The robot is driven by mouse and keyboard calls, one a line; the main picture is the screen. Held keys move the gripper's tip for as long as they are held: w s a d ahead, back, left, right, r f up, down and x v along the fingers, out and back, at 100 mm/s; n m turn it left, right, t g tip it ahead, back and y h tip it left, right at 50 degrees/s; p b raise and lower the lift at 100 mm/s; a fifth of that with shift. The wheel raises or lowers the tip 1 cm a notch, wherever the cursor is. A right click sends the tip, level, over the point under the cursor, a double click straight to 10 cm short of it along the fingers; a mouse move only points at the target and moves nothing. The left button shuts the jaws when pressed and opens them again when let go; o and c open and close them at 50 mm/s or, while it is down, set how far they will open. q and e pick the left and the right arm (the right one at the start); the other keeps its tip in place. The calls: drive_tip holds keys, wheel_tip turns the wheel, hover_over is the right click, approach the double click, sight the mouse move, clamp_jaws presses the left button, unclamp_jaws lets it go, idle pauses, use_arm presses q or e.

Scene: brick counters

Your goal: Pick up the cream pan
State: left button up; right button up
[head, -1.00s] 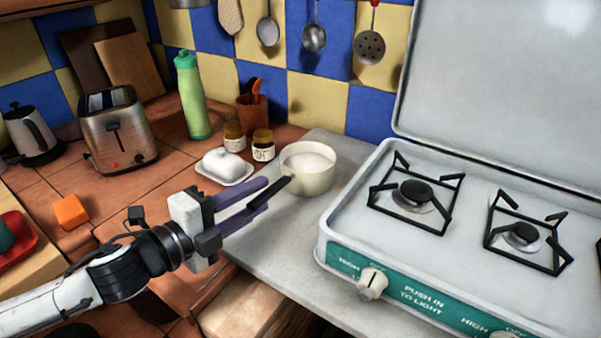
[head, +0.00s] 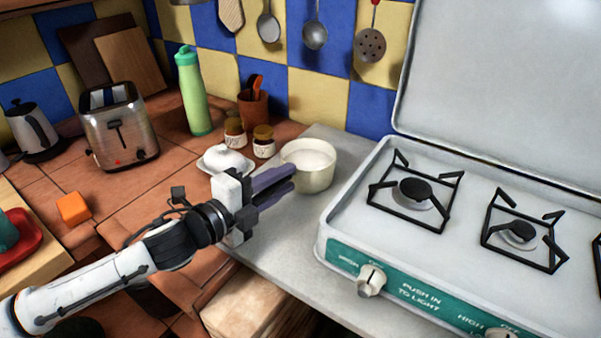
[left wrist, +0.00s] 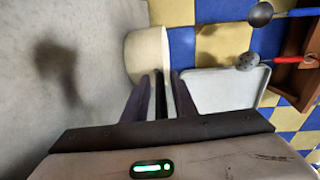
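The cream pan (head: 312,178) is a round, pale pot with a dark handle. It stands upright on the grey counter, left of the stove. In the left wrist view the pan (left wrist: 147,52) is just beyond my fingertips. My left gripper (head: 280,182) reaches in from the left, with its purple fingers close together around the handle. In the left wrist view the dark handle shows between the fingers (left wrist: 160,96), which look shut on it. In the head view the fingers hide the handle. My right gripper is in neither view.
The white stove (head: 335,222) with its raised lid is close on the pan's right. A butter dish (head: 226,160) and two small jars (head: 263,142) stand behind and left. A green bottle (head: 193,95) and a toaster (head: 119,128) are farther left. Utensils hang on the tiled wall.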

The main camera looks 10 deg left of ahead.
use_arm(q)
clamp_jaws()
drive_tip(key=shift+r, duration=0.15)
